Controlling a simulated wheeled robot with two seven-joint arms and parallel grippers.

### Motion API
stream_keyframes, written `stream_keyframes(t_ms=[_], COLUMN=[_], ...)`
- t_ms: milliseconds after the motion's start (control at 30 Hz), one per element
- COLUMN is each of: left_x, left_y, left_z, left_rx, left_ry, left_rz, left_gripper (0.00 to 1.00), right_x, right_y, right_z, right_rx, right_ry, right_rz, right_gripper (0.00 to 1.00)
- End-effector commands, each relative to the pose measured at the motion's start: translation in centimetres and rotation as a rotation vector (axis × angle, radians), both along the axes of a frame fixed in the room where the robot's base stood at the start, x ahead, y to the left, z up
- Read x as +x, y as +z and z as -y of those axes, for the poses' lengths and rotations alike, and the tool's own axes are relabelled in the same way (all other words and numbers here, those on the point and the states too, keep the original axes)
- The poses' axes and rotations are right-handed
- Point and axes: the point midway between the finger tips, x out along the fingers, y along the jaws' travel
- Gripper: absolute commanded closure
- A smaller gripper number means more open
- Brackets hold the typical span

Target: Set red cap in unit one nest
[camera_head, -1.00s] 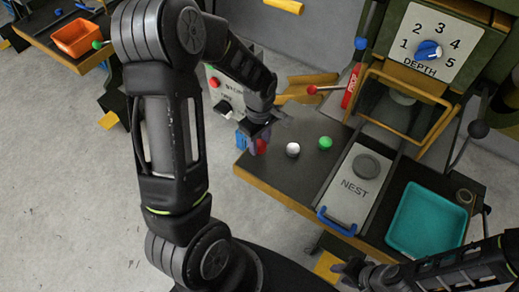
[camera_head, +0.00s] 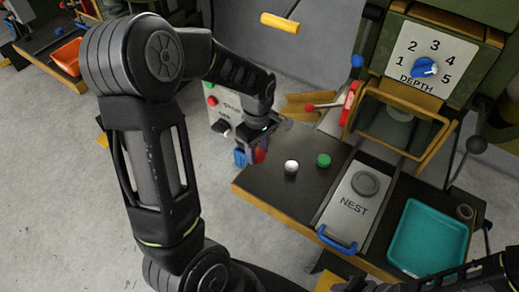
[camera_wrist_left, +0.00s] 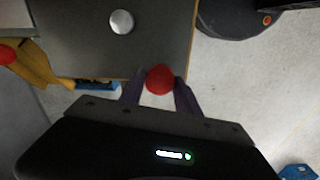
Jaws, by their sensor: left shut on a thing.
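My left gripper (camera_head: 258,152) is shut on the red cap (camera_wrist_left: 160,79), which sits between the two fingertips in the left wrist view. In the head view the gripper is at the left edge of the dark bench and mostly hides the cap. The nest (camera_head: 365,184) is a round grey seat on the sliding plate marked NEST, to the right, and it looks empty. A white cap (camera_head: 291,167) and a green cap (camera_head: 323,160) rest on the bench between the gripper and the nest plate. My right gripper is not clearly in view.
A teal tray (camera_head: 462,232) lies right of the nest plate. A blue handle (camera_head: 336,240) is at the plate's front. Behind stands the press with a yellow-framed guard (camera_head: 359,112) and a depth dial (camera_head: 424,67).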

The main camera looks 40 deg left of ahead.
Motion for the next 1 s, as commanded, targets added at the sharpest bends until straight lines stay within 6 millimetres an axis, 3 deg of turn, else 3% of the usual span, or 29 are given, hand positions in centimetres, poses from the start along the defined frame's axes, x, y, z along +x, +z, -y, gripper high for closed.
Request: stream_keyframes(t_ms=[133, 233, 500, 633, 800, 1000], left_x=[1.0, 2.6, 8.1, 9.6, 10.2, 10.2], left_y=[0.4, 1.2, 4.8, 6.3, 7.1, 7.1], left_z=[0.7, 1.9, 8.4, 11.1, 12.6, 12.5], left_rx=[0.003, 0.006, 0.008, 0.003, -0.001, -0.001], left_ry=[-0.092, -0.261, -0.986, -1.262, -1.408, -1.411], left_rz=[0.001, 0.002, -0.001, 0.001, 0.000, 0.000], left_gripper=[1.00, 1.00, 1.00, 1.00, 1.00, 1.00], right_x=[0.0, 0.0, 0.0, 0.0, 0.0, 0.0], right_y=[0.0, 0.0, 0.0, 0.0, 0.0, 0.0], right_z=[0.0, 0.0, 0.0, 0.0, 0.0, 0.0], right_rx=[0.000, 0.000, 0.000, 0.000, 0.000, 0.000], right_ry=[0.000, 0.000, 0.000, 0.000, 0.000, 0.000], right_rz=[0.000, 0.000, 0.000, 0.000, 0.000, 0.000], right_gripper=[0.64, 0.64, 0.64, 0.64, 0.64, 0.64])
